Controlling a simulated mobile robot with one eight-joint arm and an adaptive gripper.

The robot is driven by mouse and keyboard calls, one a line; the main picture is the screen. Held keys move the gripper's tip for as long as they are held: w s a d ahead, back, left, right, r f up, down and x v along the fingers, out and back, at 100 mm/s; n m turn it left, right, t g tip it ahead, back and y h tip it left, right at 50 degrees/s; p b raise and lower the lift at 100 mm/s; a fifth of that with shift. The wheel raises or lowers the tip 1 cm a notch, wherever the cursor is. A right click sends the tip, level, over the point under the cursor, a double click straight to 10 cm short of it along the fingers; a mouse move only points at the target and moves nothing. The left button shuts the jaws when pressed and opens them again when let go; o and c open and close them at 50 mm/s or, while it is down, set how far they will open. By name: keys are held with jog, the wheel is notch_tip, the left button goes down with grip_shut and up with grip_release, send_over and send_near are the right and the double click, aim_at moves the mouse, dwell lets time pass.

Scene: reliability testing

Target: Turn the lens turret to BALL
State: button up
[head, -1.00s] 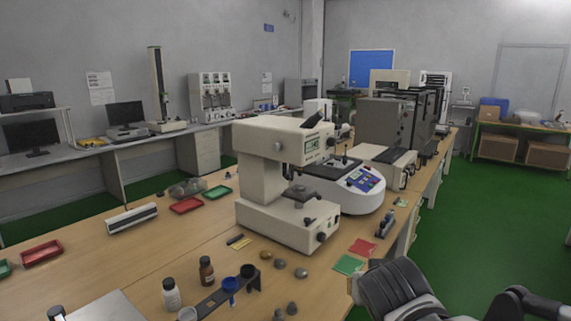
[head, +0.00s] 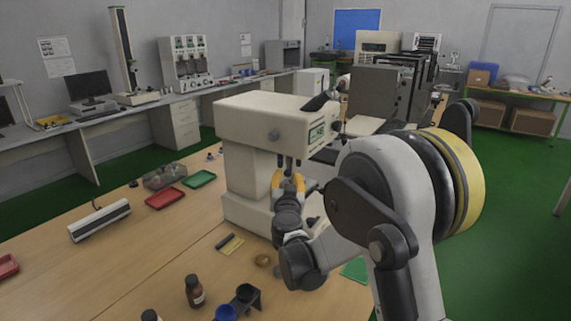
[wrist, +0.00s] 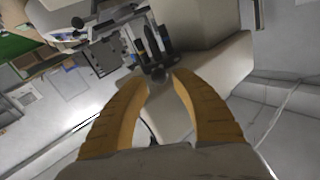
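The beige hardness tester (head: 262,118) stands on the wooden bench, with a small screen on its head. Its lens turret (head: 284,161) hangs under the head, with dark parts pointing down. My gripper (head: 288,174) is just below the turret, yellow fingers pointing up. In the wrist view the turret (wrist: 152,48) shows as dark and metallic cylinders just beyond the fingertips. My gripper (wrist: 155,75) is open there, with a clear gap between its yellow fingers. A small dark knob shows between the tips; contact cannot be told. The BALL marking is not readable. My arm hides part of the tester's stage.
Red tray (head: 167,199) and green tray (head: 199,179) are left of the tester. Grey machines (head: 377,92) stand behind it.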

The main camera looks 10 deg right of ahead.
aim_at(288, 165)
jog(key=b+x, duration=0.2)
jog(key=x, duration=0.6)
jog(key=shift+w+d, duration=0.1)
jog(key=shift+w, duration=0.25)
grip_shut()
